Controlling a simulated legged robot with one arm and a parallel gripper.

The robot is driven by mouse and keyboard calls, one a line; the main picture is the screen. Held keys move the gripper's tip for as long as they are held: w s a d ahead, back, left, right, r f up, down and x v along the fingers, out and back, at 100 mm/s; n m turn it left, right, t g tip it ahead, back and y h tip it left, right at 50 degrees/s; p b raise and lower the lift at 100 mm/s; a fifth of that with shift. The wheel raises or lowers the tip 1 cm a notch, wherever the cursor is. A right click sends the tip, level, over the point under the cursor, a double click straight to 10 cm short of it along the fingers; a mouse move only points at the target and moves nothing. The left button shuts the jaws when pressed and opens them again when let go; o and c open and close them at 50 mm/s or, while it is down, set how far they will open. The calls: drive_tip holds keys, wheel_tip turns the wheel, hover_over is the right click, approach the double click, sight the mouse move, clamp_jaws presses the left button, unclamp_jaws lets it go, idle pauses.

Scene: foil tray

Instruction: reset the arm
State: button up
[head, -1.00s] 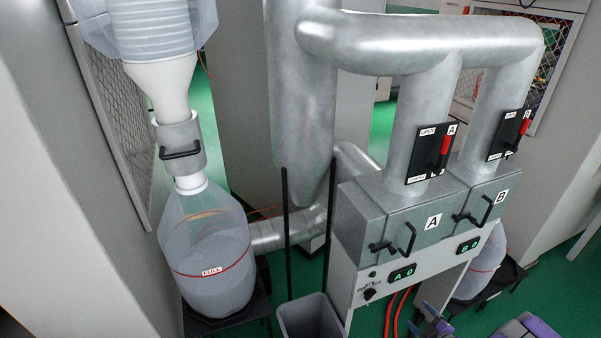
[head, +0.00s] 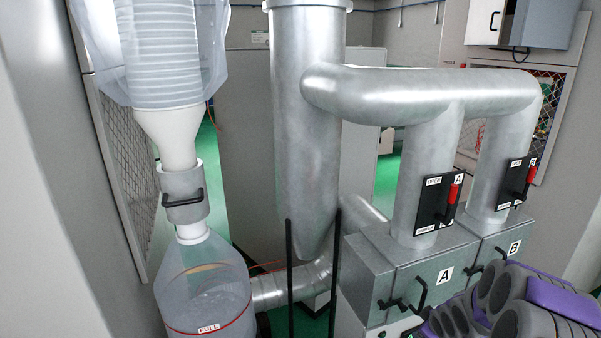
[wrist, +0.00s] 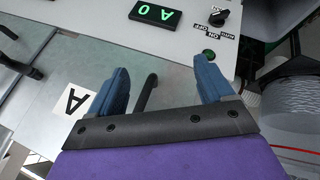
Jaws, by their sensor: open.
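My arm, grey and purple, rises at the lower right of the head view, in front of the metal boxes; its fingertips are out of that picture. In the wrist view my gripper (wrist: 165,82) is open, with two blue fingers spread apart and nothing held between them. Behind and between the fingers shows a black handle (wrist: 146,88) on box A. I cannot tell from this view whether a finger touches it. Box A (head: 385,275) stands at the lower middle of the head view with its black handle toward me.
Box B (head: 497,247) is right of box A. Ducts rise from both, with red-handled OPEN levers (head: 440,202). A clear bag marked FULL (head: 205,295) hangs at left. A control panel (wrist: 185,40) with a green "A 0" display and a knob lies near the gripper.

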drive_tip(key=s+a+r+m+g+h+b, duration=0.1)
drive_tip(key=s+a+r+m+g, duration=0.1)
drive_tip(key=s+a+r, duration=0.4)
drive_tip(key=s+a+r+m+g+b, duration=0.1)
drive_tip(key=s+a+r+m+g, duration=0.2)
drive_tip(key=s, duration=0.6)
drive_tip(key=s+a+r+g, duration=0.1)
drive_tip(key=s+a, duration=0.3)
drive_tip(key=s, duration=0.4)
drive_tip(key=s+a+r+m+g+y+b, duration=0.1)
drive_tip(key=s+a+r, duration=0.1)
drive_tip(key=s+a, duration=0.3)
drive_tip(key=s+a+r+m+g+y, duration=0.1)
drive_tip(key=s+a, duration=0.3)
drive_tip(key=s, duration=0.9)
drive_tip(key=shift+a+r+g, duration=0.15)
drive_tip(key=shift+r+g, duration=0.25)
drive_tip(key=shift+r, duration=0.15)
idle(3.3)
